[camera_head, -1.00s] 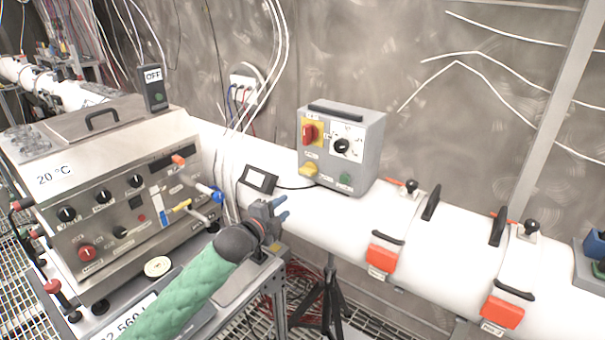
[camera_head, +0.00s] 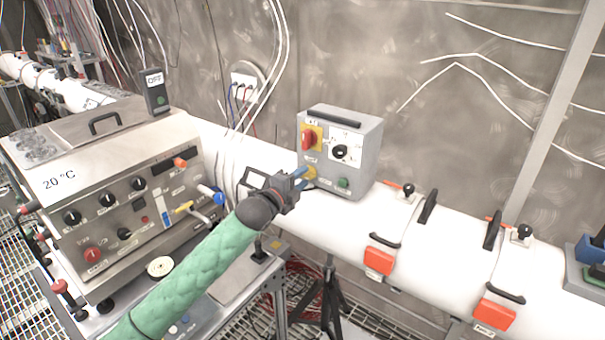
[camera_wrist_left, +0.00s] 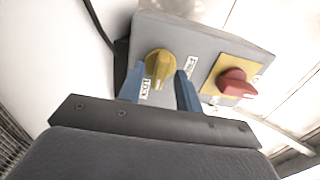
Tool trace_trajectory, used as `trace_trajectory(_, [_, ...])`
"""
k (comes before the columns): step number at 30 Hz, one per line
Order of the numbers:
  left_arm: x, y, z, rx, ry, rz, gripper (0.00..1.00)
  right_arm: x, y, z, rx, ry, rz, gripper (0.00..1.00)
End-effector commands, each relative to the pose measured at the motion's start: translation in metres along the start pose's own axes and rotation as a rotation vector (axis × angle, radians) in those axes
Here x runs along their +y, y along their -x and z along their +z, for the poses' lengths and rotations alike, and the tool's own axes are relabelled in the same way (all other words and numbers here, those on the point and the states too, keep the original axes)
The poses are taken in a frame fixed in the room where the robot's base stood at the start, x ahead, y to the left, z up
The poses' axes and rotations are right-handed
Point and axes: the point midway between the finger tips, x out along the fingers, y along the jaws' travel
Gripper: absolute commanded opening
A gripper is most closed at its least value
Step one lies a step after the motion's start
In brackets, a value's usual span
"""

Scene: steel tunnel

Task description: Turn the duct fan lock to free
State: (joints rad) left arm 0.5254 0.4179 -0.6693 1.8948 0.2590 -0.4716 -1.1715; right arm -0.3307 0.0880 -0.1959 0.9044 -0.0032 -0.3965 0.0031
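The duct fan control box (camera_head: 361,137) is a grey box on the white duct. A yellow knob (camera_head: 309,172) sits low on its face, with a red switch (camera_head: 309,137) on a yellow plate above it. In the left wrist view the yellow knob (camera_wrist_left: 160,65) lies between and just beyond the blue fingertips, beside a small label (camera_wrist_left: 145,88). My left gripper (camera_head: 302,178) is open, its fingers at either side of the knob; I cannot tell whether they touch it. The red switch (camera_wrist_left: 236,83) is right of the fingers. My right gripper is not in view.
The box also carries a black dial (camera_head: 341,152) and a green button (camera_head: 343,183). A steel unit (camera_head: 110,190) with several knobs stands left of my arm. The white duct (camera_head: 440,235) with orange latches runs right. Cables hang behind.

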Motion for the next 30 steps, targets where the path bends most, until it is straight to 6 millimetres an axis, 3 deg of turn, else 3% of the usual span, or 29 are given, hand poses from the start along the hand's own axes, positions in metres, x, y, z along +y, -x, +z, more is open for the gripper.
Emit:
trace_trajectory(13, [0.0003, -0.0096, 0.0, 0.0, 0.001, -0.001, 0.35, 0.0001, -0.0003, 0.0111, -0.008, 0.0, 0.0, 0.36])
trace_trajectory(14, [0.0003, -0.0096, -0.0001, 0.0, 0.001, -0.001, 0.33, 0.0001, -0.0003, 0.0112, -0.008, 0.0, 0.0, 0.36])
trace_trajectory(19, [0.0003, -0.0095, 0.0, 0.0, 0.001, 0.0, 0.0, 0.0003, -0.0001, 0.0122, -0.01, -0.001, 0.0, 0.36])
trace_trajectory(30, [0.0011, -0.0094, 0.0, 0.0, 0.033, 0.0, 0.0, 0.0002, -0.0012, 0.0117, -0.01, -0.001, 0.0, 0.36])
